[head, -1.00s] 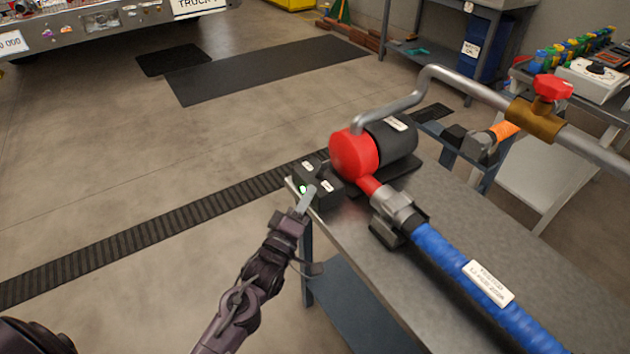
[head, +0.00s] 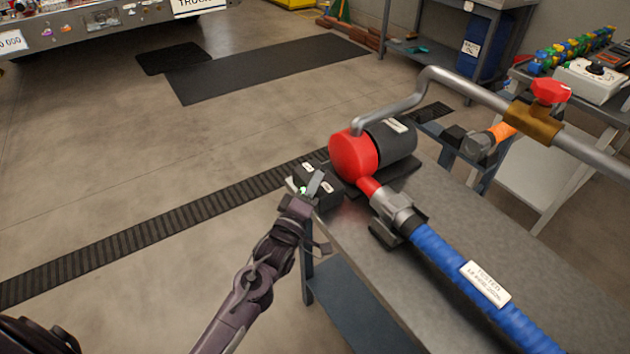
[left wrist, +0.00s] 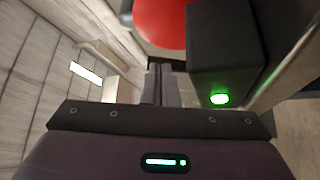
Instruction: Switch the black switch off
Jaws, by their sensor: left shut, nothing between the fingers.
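The dark switch box (head: 325,192) sits on the near left corner of the grey bench, with small white labels on top. Its green light is lit; in the head view it is partly covered by my gripper, and it shows clearly in the left wrist view on the box's face (left wrist: 220,60). My left gripper (head: 315,184) is shut and empty, its fingertips over or against the box top; I cannot tell whether they touch. In the left wrist view the shut fingers (left wrist: 160,78) lie beside the box. The switch lever itself is hidden. My right gripper is not in view.
A red and black pump (head: 354,157) stands on the bench (head: 450,215) just right of the box. A blue hose (head: 450,262) runs from it toward the front right. A metal pipe with a red valve handle (head: 551,91) crosses above.

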